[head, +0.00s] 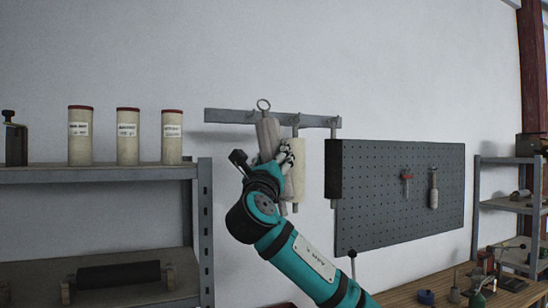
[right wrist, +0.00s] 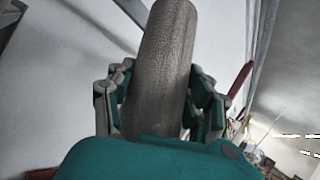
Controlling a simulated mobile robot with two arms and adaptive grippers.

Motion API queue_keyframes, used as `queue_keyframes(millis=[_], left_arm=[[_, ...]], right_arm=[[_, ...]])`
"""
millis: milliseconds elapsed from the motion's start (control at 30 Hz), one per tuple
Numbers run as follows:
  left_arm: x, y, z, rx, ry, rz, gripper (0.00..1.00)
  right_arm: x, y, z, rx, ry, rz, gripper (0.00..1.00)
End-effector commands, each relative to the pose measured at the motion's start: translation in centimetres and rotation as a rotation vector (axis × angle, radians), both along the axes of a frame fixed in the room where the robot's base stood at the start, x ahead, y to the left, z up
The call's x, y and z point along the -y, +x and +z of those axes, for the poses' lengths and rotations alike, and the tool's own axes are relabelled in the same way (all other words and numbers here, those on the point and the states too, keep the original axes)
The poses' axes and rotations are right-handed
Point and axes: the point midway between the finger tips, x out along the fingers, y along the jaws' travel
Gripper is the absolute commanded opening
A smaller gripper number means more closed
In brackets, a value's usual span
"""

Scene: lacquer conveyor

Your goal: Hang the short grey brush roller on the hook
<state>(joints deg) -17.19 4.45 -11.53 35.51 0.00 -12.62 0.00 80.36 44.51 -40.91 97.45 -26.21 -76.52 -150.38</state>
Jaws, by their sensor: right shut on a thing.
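The short grey brush roller (head: 267,132) is upright, slightly tilted, with its wire ring (head: 263,104) at the top. My right gripper (head: 284,155) is shut on it, and the fingers hide its lower part. In the right wrist view the grey roller (right wrist: 160,70) stands between both fingers. The ring is at the height of the grey hook rail (head: 230,116) on the wall, overlapping its upper edge. I cannot tell whether the ring is around a hook or only in front of it. My left gripper is not in view.
A cream roller (head: 298,170) and a black roller (head: 333,168) hang from the rail just right of the grey one, close to my gripper. A dark pegboard (head: 390,215) is further right. A shelf (head: 100,175) with several cream canisters is at left.

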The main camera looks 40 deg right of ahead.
Motion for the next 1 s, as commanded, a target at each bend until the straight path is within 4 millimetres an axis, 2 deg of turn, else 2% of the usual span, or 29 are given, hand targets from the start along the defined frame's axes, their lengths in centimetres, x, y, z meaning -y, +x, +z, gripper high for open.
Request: queue_keyframes(millis=[1000], left_arm=[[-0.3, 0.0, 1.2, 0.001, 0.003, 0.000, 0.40]], right_arm=[[1.4, 5.9, -0.4, 0.003, 0.001, 0.001, 0.10]])
